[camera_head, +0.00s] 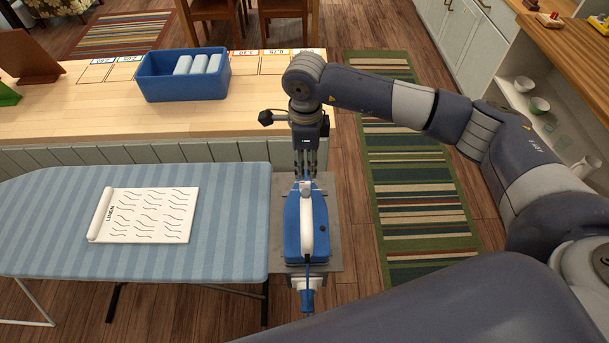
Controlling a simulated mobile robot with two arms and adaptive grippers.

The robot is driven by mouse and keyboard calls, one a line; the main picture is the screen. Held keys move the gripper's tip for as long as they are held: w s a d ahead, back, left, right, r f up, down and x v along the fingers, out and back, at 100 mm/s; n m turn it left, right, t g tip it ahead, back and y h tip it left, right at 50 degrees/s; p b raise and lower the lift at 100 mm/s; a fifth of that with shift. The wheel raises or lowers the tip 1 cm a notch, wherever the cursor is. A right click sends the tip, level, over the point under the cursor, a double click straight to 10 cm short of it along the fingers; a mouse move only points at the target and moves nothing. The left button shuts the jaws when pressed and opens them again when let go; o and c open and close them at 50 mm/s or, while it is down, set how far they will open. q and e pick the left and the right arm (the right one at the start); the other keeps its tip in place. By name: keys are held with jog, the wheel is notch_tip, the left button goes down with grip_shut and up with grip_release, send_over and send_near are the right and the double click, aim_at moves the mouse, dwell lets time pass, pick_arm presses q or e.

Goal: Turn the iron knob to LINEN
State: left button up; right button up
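The blue iron (293,245) with a white handle (307,225) rests on a grey plate (330,250) at the right end of the ironing board. My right gripper (306,174) points down at the iron's far end, its fingers close to or touching it. I cannot make out the knob or its setting, because the gripper covers that end. The finger gap is too small to tell whether the gripper is open or shut. My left gripper is not in view.
A striped ironing board (225,225) carries an unrolled sheet (150,215) with writing. Behind it, a wooden counter (60,115) holds a blue bin (160,88) with white rolls. A green striped rug (415,200) lies right of the iron. A small blue-and-white part (306,290) sits at the iron's near end.

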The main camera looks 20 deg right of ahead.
aim_at(305, 182)
notch_tip(305, 182, down, 7)
jog(key=shift+r+p, duration=0.1)
jog(key=shift+p, duration=1.15)
jog(key=shift+f, duration=0.5)
jog(key=shift+c, duration=0.6)
grip_shut()
